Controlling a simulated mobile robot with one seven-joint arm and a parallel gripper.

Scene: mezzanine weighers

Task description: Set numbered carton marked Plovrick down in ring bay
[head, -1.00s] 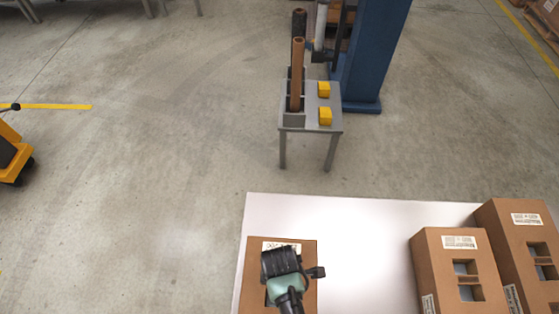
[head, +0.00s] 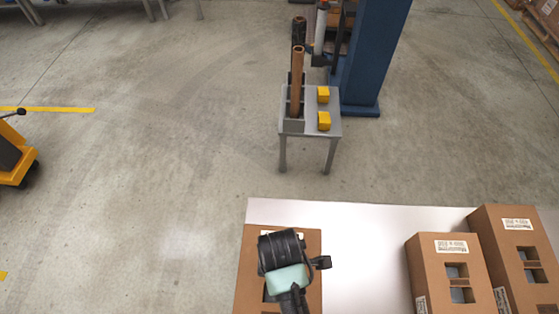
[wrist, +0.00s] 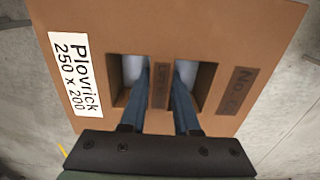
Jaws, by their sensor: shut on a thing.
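The Plovrick carton (wrist: 215,45) is brown, with a white label reading "Plovrick 250 x 200" and two square openings in its top. In the wrist view my gripper (wrist: 160,86) has a finger in each opening, shut on the strip between them. In the head view the carton (head: 252,262) is at the left end of a white tabletop, below my gripper (head: 285,270), which hides much of its top. Grey floor shows around the carton in the wrist view; its underside is hidden. I cannot make out a ring bay.
Two more brown cartons (head: 428,272) (head: 490,245) stand at the right of the white table (head: 350,240). Beyond it is a small grey stand (head: 311,132) with upright tubes and yellow blocks, beside a blue column (head: 368,55). Open floor lies to the left; a yellow wheeled machine (head: 18,165) is at the far left.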

